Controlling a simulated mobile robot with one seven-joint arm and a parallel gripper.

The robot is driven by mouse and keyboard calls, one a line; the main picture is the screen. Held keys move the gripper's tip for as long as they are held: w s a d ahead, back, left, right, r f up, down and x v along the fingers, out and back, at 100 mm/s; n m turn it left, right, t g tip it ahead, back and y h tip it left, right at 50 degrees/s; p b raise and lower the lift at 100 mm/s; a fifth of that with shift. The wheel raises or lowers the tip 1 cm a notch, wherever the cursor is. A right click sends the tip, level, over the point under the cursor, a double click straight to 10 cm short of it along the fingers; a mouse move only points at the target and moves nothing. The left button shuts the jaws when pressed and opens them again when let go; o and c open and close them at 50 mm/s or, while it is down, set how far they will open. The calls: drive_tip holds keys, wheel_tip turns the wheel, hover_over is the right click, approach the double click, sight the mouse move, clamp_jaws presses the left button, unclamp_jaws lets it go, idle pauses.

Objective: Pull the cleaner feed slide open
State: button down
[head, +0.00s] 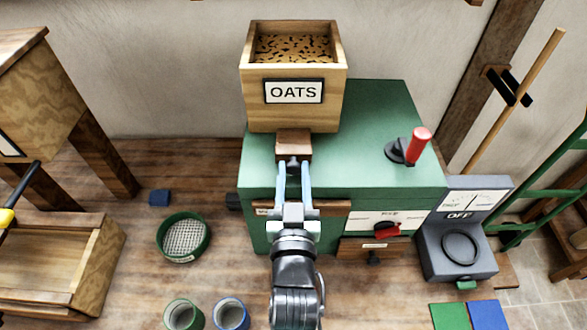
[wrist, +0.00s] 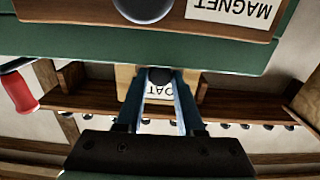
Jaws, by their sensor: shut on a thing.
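The green cleaner (head: 375,150) stands on the wooden bench, with a wooden hopper of oats (head: 257,98) on top, labelled OATS. A brown wooden slide piece (head: 294,142) sits at the foot of the hopper's front. A dark round knob (wrist: 159,75) shows between the fingertips in the wrist view. My gripper (head: 293,166) reaches up to the front of the slide piece and is shut on this knob; it also shows in the wrist view (wrist: 158,82). The fingers hide much of the knob in the head view, and how far the slide stands out is hard to tell.
A red-handled lever (head: 418,146) stands on the cleaner's right top. A red switch knob (head: 388,230) and a small drawer (head: 374,250) are on its front. A grey dial scale (head: 455,220) stands at right. A green sieve (head: 184,237) lies left; two cups stand in front.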

drive_tip(key=shift+f, duration=0.1)
drive_tip(key=c, duration=0.6)
unclamp_jaws()
drive_tip(key=shift+o, duration=0.2)
drive_tip(key=s+b, duration=0.3)
drive_tip(key=s, duration=1)
